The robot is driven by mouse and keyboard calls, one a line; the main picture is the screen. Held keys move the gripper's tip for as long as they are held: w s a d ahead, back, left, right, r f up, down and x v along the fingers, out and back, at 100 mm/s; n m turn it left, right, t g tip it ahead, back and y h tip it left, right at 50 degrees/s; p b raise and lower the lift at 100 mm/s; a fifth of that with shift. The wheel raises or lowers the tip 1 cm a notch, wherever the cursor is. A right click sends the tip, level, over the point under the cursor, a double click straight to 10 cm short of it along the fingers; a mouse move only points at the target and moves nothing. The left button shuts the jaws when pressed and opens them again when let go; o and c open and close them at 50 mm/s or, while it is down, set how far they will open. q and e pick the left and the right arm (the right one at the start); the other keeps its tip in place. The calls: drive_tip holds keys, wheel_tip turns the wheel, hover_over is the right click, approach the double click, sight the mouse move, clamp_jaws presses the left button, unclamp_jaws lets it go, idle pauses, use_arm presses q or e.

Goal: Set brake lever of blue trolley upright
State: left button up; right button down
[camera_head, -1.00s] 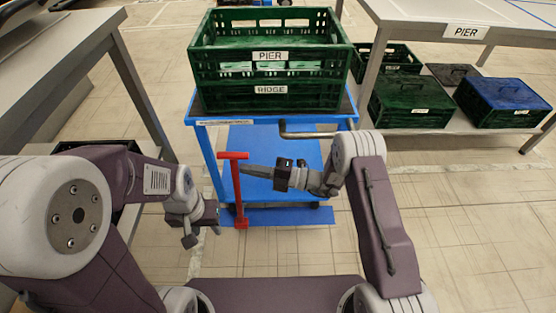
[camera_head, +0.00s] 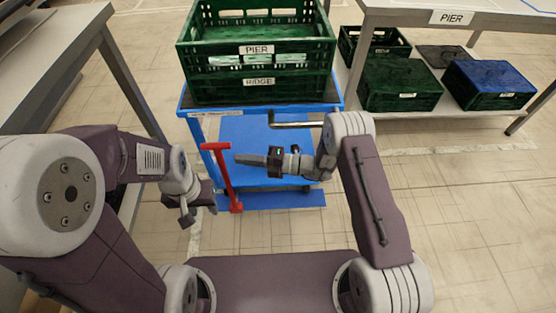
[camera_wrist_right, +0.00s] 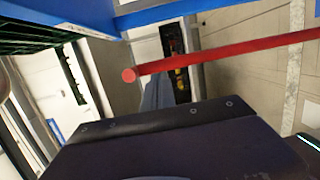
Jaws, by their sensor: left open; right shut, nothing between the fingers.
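The blue trolley (camera_head: 263,160) stands in front of me. Its red brake lever (camera_head: 227,182), with a T-shaped handle, rises from a low red foot at the trolley's near left side. The lever leans a little to the left in the head view. My right gripper (camera_head: 239,159) is shut and empty, pointing left, just right of the lever's upper shaft. In the right wrist view the red lever (camera_wrist_right: 230,56) crosses just beyond the fingertips; I cannot tell whether they touch. My left gripper (camera_head: 203,209) is open and empty, low and left of the lever.
Green crates labelled PIER (camera_head: 256,72) and RIDGE (camera_head: 258,90) are stacked on the trolley. A grey push handle (camera_head: 295,124) juts from its near side. Tables stand at left and right, with several crates on the right one's lower shelf. The floor at right is clear.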

drive_tip(key=s+d+p, duration=0.2)
drive_tip(key=d, duration=0.7)
drive_tip(key=shift+d+p, duration=0.3)
drive_tip(key=shift+d, duration=0.1)
